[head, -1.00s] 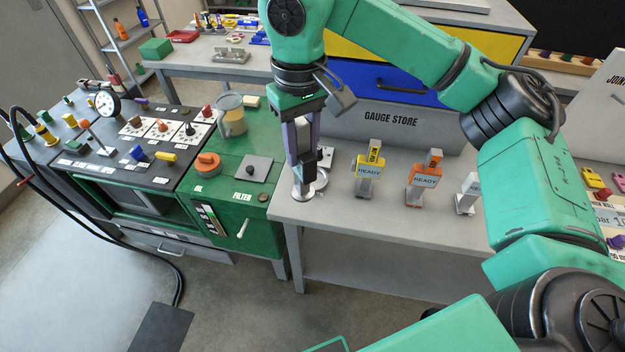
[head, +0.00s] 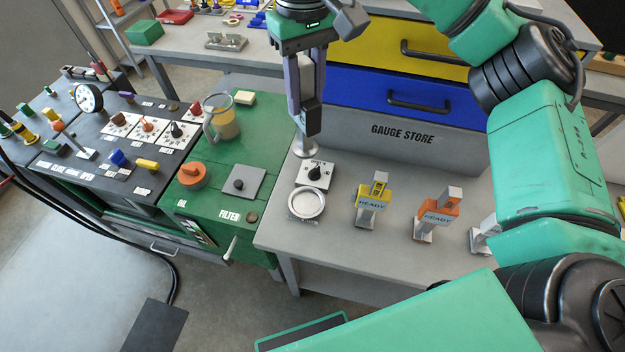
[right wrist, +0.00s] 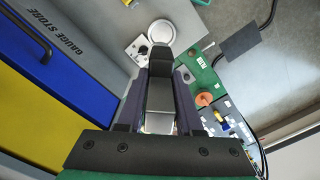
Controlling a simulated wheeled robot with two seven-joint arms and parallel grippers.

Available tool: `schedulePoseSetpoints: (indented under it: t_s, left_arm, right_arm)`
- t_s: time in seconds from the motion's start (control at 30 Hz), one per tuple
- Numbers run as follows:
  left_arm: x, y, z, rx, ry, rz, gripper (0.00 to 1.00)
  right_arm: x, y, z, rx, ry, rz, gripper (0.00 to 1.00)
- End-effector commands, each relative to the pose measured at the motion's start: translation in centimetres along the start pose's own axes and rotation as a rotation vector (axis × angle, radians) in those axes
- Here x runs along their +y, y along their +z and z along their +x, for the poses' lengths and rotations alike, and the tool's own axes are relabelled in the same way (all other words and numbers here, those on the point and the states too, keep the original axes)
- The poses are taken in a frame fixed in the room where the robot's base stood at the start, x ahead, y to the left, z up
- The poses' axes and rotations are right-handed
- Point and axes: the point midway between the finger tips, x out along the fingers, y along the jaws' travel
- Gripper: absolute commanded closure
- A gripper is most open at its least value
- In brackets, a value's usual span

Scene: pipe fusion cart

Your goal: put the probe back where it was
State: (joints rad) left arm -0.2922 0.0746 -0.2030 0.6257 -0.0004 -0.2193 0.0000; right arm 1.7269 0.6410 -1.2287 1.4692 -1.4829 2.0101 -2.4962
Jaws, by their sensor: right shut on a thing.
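My right gripper (head: 308,118) is shut on the probe, a grey block-like body with a round metal foot (head: 305,148). It holds the probe upright, and the foot appears behind the small dial plate (head: 316,173) in the head view. In the right wrist view the probe's grey body (right wrist: 160,97) sits between the fingers. A round pale dish (head: 306,203) lies empty on the grey bench (head: 345,255) in front of the dial. Whether the foot touches the bench is unclear. My left gripper is out of view.
A yellow READY stand (head: 372,204), an orange READY stand (head: 436,214) and a pale stand (head: 484,236) stand right of the dish. The gauge store drawers (head: 400,105) rise behind. The green cart (head: 225,205) with a jug (head: 222,120) adjoins on the left.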

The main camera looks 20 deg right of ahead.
Motion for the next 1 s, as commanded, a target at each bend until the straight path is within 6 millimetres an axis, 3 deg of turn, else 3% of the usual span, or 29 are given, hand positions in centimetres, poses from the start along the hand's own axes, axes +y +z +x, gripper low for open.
schedulePoseSetpoints:
  t_s: [0.4, 0.5, 0.8, 1.0]
  left_arm:
    - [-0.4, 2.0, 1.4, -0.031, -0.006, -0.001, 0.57]
    - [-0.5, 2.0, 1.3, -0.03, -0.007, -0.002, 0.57]
    - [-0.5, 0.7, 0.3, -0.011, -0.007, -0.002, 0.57]
    - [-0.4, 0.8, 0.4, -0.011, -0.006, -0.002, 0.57]
  right_arm:
    - [-0.1, 0.2, 12.8, -0.008, -0.005, -0.001, 1.0]
    - [0.0, 0.2, 15.0, -0.005, -0.003, 0.0, 1.0]
    - [0.0, 0.2, 19.5, -0.002, 0.0, 0.0, 1.0]
    - [0.0, 0.1, 19.8, 0.001, 0.0, -0.001, 1.0]
